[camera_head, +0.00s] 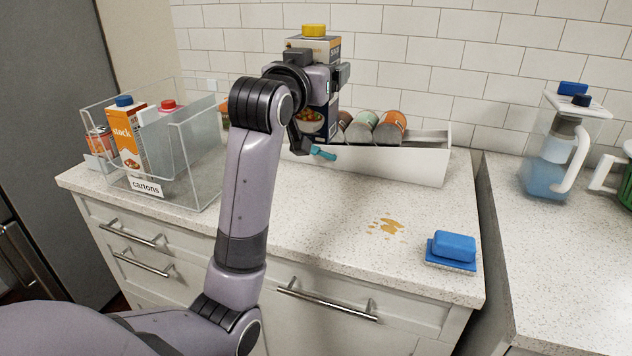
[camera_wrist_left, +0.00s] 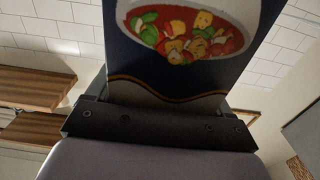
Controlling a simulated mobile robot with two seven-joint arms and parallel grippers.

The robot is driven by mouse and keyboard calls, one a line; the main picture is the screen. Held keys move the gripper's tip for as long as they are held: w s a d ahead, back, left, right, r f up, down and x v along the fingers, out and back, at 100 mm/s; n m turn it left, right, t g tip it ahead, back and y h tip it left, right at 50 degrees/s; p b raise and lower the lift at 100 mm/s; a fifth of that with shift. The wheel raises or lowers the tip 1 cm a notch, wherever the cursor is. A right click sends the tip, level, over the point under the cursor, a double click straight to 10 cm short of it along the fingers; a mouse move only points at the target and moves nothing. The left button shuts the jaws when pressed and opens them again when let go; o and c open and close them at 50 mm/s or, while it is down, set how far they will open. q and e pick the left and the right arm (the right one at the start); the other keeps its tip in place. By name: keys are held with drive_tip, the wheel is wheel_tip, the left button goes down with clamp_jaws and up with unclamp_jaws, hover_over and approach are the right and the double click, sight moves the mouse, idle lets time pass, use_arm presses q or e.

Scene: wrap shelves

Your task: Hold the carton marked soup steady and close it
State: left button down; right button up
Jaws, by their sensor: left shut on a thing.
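The soup carton (camera_head: 312,122) is dark blue with a pale top and a picture of a soup bowl. A yellow cap (camera_head: 313,30) sits on its top; I cannot tell how tight it is. My left gripper (camera_head: 328,76) is shut on the carton's upper part and hides much of it. The carton looks upright. I cannot tell whether its base rests on anything. In the left wrist view the carton (camera_wrist_left: 180,75) fills the middle, its soup picture close to the dark gripper body. My right gripper is not in view.
A clear bin marked cartons (camera_head: 205,150) holds several packages at left. A white rack (camera_head: 405,166) with cans stands behind the arm. A brown spill (camera_head: 388,226) and a blue butter-dish-like block (camera_head: 454,246) are at front right. A pitcher (camera_head: 555,160) stands on the right counter.

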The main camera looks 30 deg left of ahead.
use_arm(q)
wheel_tip(320, 180, down, 13)
drive_tip(key=b, duration=0.1)
idle(0.3)
drive_tip(key=shift+f+b, duration=0.5)
drive_tip(key=shift+f, duration=1.55)
drive_tip(key=shift+f, duration=0.1)
unclamp_jaws()
drive_tip(key=shift+f, duration=0.15)
drive_tip(key=v, duration=1.2)
drive_tip(key=shift+s, duration=0.1)
